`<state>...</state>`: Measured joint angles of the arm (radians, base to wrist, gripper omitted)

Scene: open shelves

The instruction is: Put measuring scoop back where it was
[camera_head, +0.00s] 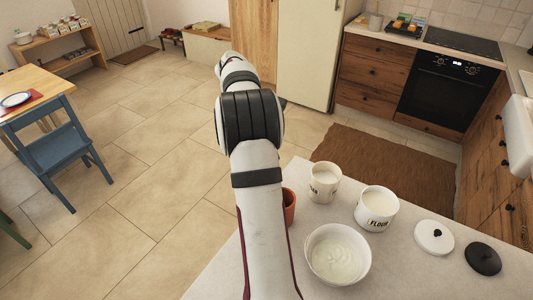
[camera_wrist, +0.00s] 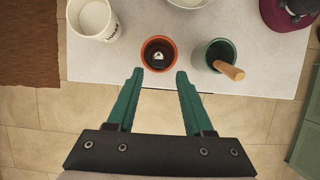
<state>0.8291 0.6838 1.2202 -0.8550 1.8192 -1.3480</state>
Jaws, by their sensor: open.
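In the wrist view my gripper (camera_wrist: 160,76) is open, its two teal fingers apart and nothing between them. Just beyond the fingertips stands a terracotta pot (camera_wrist: 146,55) with a small white-and-dark item inside; its shape is unclear. To its right a green cup (camera_wrist: 204,54) holds something with a light wooden handle (camera_wrist: 230,71) leaning out over the rim. I cannot tell which of these, if either, is the measuring scoop. In the head view my arm partly covers the terracotta pot (camera_head: 290,208). A FLOUR canister (camera_head: 377,222) stands open with white contents.
Another open white canister (camera_head: 323,184) and a white bowl (camera_head: 314,271) of pale contents stand on the counter (camera_head: 400,275). A white lid (camera_head: 434,237) and a black lid (camera_head: 483,259) lie to the right. A dark pink object (camera_wrist: 285,14) stands at the wrist view's upper right.

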